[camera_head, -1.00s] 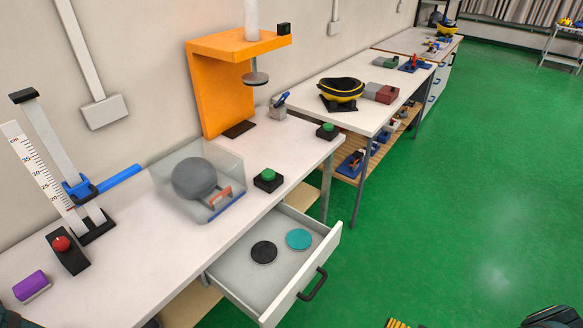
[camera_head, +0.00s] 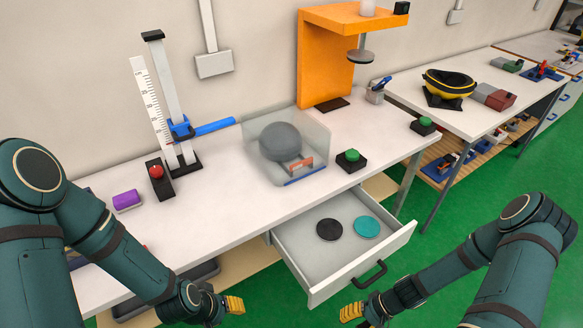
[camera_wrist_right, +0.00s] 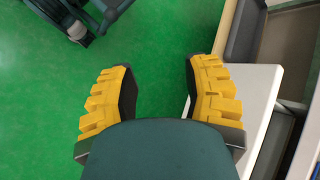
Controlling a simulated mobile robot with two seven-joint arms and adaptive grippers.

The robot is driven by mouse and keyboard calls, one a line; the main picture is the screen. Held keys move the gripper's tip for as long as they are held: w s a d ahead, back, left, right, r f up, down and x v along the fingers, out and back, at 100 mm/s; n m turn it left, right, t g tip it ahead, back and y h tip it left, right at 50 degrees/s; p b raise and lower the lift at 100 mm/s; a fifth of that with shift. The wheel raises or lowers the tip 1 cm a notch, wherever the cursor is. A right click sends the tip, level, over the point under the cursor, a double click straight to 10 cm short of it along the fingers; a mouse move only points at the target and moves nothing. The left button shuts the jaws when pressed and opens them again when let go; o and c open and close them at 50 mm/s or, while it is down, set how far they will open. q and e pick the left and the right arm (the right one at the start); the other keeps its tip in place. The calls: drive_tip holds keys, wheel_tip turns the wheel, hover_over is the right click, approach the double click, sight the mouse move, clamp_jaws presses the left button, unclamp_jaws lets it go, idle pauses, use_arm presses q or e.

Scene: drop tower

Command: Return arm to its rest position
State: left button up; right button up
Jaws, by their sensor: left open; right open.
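My left arm comes in from the left in the head view, bent down in front of the bench. Its gripper (camera_head: 233,304) has yellow fingers, is open and hangs empty before the bench, left of the open drawer (camera_head: 308,252). My right arm comes in from the right. Its gripper (camera_head: 352,312) is low, just in front of the drawer's front panel in the picture. In the right wrist view the right gripper (camera_wrist_right: 160,88) has its two yellow fingers wide apart, with only green floor between them.
The drawer, holding black and teal discs, sticks out.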

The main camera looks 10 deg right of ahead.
drive_tip(key=w+a+r+n+t+h+b, duration=0.1)
drive_tip(key=w+a+r+n+h, duration=0.3)
drive_tip(key=a+r, duration=0.5)
drive_tip(key=a+t, duration=0.1)
drive_tip(key=a, duration=0.2)
drive_tip(key=shift+w+a+r+h, duration=0.3)
drive_tip(key=shift+a+r+h, duration=0.05)
drive_tip(key=shift+h, duration=0.05)
idle(0.5)
